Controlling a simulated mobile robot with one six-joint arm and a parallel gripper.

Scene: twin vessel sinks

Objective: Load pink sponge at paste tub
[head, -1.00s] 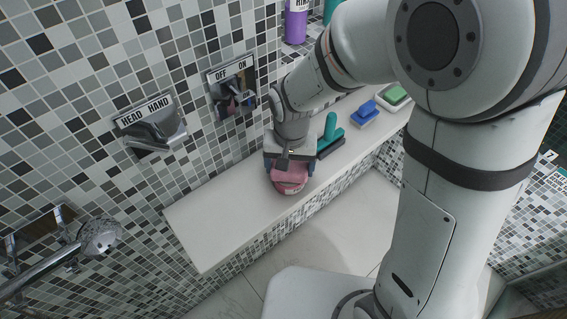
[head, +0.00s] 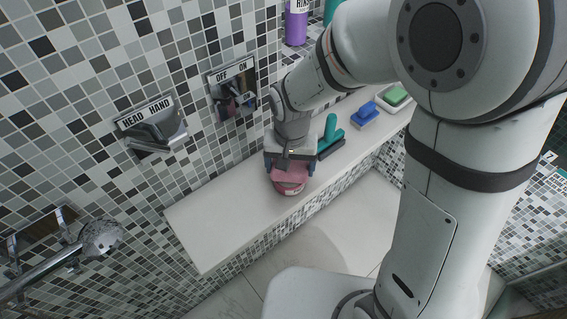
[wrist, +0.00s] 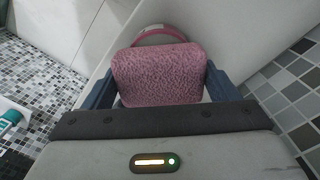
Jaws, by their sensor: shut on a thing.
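The pink sponge (wrist: 158,75) is held between the two blue fingers of my gripper (wrist: 160,90), which is shut on it. In the head view the sponge (head: 288,173) is low over the white ledge, below my gripper (head: 290,165). A round tub with a pink rim (wrist: 163,32) shows just beyond and under the sponge in the wrist view. In the head view part of the tub (head: 290,189) shows below the sponge, standing on the ledge. The sponge covers most of the tub's opening. I cannot tell whether the sponge touches the paste inside.
On the white ledge (head: 215,225) stand a teal-handled squeegee or brush (head: 330,132), a blue brush (head: 365,114) and a green soap (head: 396,95) in a dish. A shower head (head: 100,237) is at left. The ledge's near left part is clear.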

